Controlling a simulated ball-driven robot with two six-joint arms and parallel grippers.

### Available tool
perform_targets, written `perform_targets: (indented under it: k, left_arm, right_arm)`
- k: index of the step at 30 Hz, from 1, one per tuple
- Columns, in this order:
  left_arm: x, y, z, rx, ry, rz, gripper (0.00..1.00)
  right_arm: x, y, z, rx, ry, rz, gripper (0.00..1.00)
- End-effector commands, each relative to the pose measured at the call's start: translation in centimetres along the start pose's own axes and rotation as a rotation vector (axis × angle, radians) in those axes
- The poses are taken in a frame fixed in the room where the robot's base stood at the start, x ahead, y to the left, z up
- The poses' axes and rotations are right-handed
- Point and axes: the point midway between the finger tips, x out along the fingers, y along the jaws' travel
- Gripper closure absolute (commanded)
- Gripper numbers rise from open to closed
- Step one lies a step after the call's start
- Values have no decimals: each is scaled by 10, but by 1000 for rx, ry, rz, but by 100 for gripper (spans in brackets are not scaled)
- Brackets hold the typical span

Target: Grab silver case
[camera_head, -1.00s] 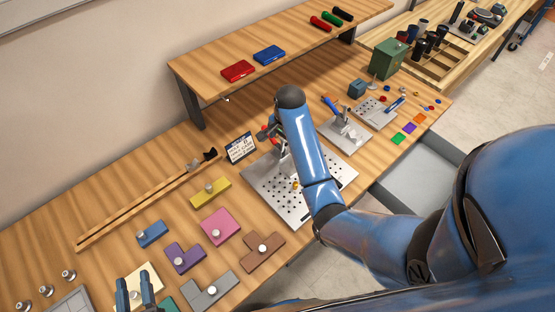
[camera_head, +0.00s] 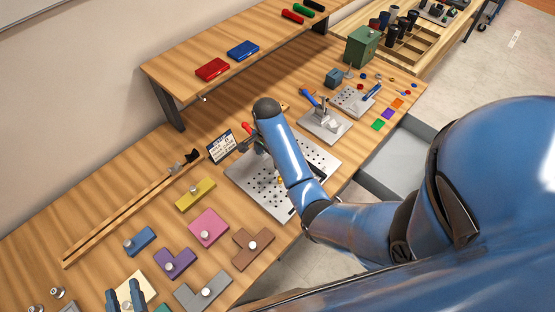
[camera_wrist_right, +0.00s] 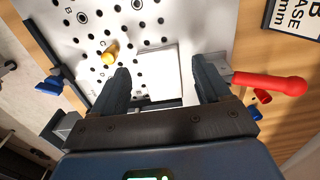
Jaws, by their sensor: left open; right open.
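A flat, pale silver square piece (camera_wrist_right: 158,72), which looks like the silver case, lies on the perforated metal plate (camera_wrist_right: 205,25) in the right wrist view. My right gripper (camera_wrist_right: 165,82) is open, with one finger on each side of this piece and a gap on both sides. I cannot tell whether the fingertips are level with it. My left gripper (camera_head: 126,298) is open and empty at the bottom left, near a cream block (camera_head: 130,284).
A red-handled lever (camera_wrist_right: 270,83) stands close beside my right gripper's right finger. A yellow knob (camera_wrist_right: 110,54) is on the plate to the left. A sign (camera_head: 221,146) stands behind the plate. Coloured blocks, such as a pink one (camera_head: 208,227), lie left of it.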

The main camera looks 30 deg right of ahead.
Motion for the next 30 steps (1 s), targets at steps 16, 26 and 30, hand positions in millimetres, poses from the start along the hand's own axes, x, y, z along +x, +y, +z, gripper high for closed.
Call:
perform_targets:
  k: [16, 26, 30]
  left_arm:
    - [0, 0, -16, 0, 0, 0, 58]
    - [0, 0, -15, 0, 0, 0, 58]
    - [0, 0, -16, 0, 0, 0, 58]
  right_arm:
    - [48, 4, -1, 0, -1, 1, 23]
    - [48, 3, -1, 0, 0, 1, 49]
    - [47, 3, -1, 0, 0, 1, 68]
